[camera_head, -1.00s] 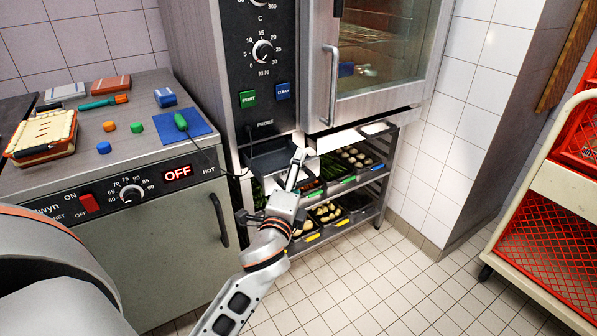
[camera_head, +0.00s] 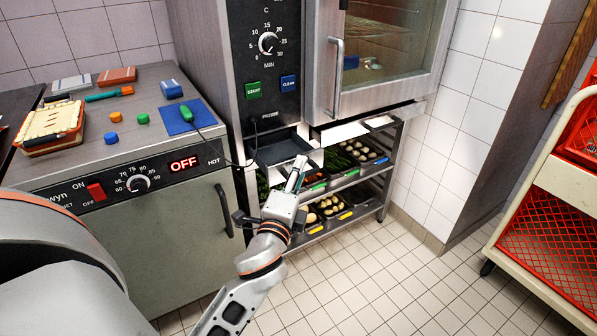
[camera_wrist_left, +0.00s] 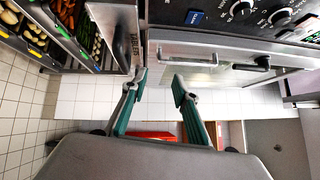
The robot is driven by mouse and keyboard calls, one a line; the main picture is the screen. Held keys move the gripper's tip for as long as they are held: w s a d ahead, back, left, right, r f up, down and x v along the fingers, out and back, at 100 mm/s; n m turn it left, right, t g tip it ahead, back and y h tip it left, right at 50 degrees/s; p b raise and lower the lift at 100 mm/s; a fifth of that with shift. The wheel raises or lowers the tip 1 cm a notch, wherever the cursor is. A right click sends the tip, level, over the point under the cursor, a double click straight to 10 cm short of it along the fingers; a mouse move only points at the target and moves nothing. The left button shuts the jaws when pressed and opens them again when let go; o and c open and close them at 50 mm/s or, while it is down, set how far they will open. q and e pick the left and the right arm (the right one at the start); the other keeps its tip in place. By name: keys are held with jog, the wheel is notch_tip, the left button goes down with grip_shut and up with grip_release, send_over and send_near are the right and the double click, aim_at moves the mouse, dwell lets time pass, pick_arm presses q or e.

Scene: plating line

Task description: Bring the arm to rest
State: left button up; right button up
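My left gripper (camera_head: 296,174) is in the middle of the head view, in front of the combi oven's lower edge and the rack below it. In the left wrist view its two green-sided fingers (camera_wrist_left: 159,86) stand apart with nothing between them, so it is open and empty. Whether it touches the dark tray (camera_head: 284,146) behind it in the head view, I cannot tell. My right gripper is not in view.
The oven (camera_head: 335,100) stands behind, above a rack (camera_head: 383,190) of food trays. At left, a warming cabinet (camera_head: 125,240) carries a blue mat (camera_head: 204,124) with a green-handled probe. A cart with red crates (camera_head: 550,240) stands at right. The tiled floor between is clear.

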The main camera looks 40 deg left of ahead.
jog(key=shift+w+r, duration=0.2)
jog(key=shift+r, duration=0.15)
pick_arm(q)
jog(key=shift+f, duration=0.1)
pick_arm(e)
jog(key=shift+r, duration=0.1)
pick_arm(q)
jog(key=s+d+f+n+g+h+p, duration=0.3)
jog(key=s+d+f+n+h+p, duration=0.2)
jog(key=s+d+f, duration=0.3)
jog(key=s+d+f+n+g+h+p, duration=0.4)
jog(key=s+d+f, duration=0.5)
jog(key=s+f, duration=0.7)
jog(key=shift+s+f+n+h+p, duration=0.25)
jog(key=shift+s+n+h+p, duration=0.2)
jog(key=shift+s+n, duration=0.6)
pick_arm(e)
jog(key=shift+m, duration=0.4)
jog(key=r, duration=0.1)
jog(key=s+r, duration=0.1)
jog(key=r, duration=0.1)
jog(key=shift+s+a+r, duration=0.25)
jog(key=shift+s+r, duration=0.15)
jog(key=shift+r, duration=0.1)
